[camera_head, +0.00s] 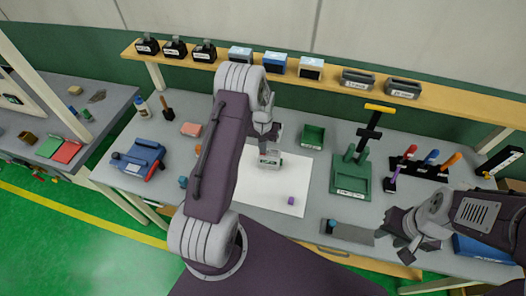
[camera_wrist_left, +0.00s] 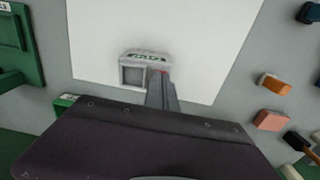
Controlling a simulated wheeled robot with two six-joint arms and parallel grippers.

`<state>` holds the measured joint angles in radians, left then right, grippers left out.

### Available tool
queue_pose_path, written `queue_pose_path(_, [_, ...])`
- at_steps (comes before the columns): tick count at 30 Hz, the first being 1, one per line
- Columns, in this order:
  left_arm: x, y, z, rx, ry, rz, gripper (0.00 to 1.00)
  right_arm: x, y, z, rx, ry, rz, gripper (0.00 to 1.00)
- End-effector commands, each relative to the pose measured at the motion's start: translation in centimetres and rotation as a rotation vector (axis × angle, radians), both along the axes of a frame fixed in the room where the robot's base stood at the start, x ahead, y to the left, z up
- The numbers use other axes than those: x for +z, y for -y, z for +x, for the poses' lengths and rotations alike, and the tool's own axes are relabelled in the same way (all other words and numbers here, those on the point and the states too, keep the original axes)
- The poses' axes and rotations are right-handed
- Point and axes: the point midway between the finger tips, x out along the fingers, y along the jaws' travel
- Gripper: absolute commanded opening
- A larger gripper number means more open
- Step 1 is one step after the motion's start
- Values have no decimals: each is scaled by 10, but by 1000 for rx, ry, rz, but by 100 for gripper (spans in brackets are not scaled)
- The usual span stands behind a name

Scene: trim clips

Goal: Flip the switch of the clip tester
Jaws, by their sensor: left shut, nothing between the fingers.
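The clip tester, a small grey box (camera_head: 273,161), stands on a white sheet on the table. In the left wrist view the tester (camera_wrist_left: 133,76) shows a square dark recess and a green label strip. A small reddish spot shows at its edge beside my fingertips; I cannot tell if it is the switch. My left gripper (camera_head: 268,138) is shut and empty, with its fingertips (camera_wrist_left: 161,82) right at the tester's edge; contact is unclear. My right gripper (camera_head: 405,243) hangs over the right front of the table, and its jaw opening is unclear.
A green press (camera_head: 350,177) and a rack of coloured-handled tools (camera_head: 425,168) stand to the right. A purple piece (camera_head: 291,201) lies on the white sheet (camera_head: 262,197). A shelf (camera_head: 330,78) runs along the back.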

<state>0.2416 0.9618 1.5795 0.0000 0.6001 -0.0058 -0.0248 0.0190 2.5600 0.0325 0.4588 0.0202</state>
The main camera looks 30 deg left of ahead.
Motion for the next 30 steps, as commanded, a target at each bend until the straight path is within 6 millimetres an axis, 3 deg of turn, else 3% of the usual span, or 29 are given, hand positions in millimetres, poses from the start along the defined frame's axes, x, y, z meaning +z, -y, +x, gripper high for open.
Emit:
queue_pose_path(25, [-14,0,0,0,0,0,0,-10,0,0,0,0,0,36])
queue_pose_path(30, [-7,0,0,0,-1,0,0,-5,0,0,0,0,0,36])
